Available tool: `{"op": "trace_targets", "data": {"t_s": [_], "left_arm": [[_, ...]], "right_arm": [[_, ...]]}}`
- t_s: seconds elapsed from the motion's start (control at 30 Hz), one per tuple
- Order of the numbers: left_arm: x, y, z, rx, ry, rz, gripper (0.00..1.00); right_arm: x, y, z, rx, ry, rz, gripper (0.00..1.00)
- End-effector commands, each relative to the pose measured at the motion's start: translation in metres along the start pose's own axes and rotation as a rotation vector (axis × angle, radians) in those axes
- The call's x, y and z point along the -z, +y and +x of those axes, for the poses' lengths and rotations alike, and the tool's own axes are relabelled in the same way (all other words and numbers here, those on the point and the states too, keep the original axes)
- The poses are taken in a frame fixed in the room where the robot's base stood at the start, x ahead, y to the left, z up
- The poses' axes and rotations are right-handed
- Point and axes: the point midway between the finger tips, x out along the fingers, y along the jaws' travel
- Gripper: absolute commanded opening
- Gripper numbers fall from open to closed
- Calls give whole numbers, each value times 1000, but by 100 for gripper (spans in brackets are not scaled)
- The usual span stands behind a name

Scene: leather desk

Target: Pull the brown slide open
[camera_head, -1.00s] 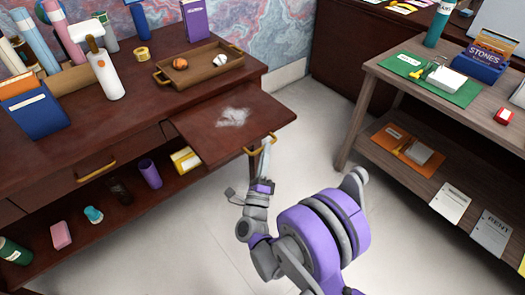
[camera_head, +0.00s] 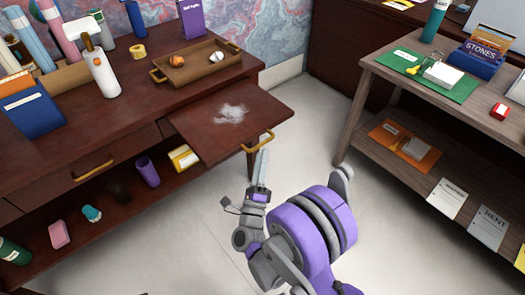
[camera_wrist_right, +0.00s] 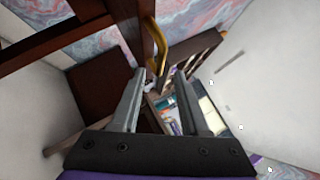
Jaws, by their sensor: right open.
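The brown slide (camera_head: 200,135) is a dark red-brown board that sticks well out from under the top of the left desk. A pale smudge marks its top. Its gold handle (camera_head: 258,144) is on the front edge. My right gripper (camera_head: 263,158) is just in front of and below this handle, apart from it. In the right wrist view the fingers (camera_wrist_right: 158,88) are spread with nothing between them, and the gold handle (camera_wrist_right: 160,48) shows beyond the tips. My left gripper is not in view.
A wooden tray (camera_head: 213,77) with small balls stands on the desk. A gold-handled drawer (camera_head: 92,170) is left of the slide. A grey-brown table (camera_head: 365,95) with a lower shelf stands right. White floor (camera_head: 305,140) is clear between them.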

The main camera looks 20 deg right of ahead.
Motion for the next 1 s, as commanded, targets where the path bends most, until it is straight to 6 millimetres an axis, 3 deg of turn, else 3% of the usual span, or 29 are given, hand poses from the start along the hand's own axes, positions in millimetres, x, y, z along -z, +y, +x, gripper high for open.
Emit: {"op": "trace_targets", "data": {"t_s": [0.2, 0.33, 0.57, 1.0], "left_arm": [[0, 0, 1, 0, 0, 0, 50], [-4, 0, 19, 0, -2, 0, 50], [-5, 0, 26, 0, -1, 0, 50], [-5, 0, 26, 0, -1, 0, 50]], "right_arm": [[-1, 1, -51, -2, -3, 3, 45], [0, 5, -65, -3, -1, 2, 45], [0, 1, -75, -1, 0, 2, 45], [0, 0, -76, 0, 0, 1, 45]]}}
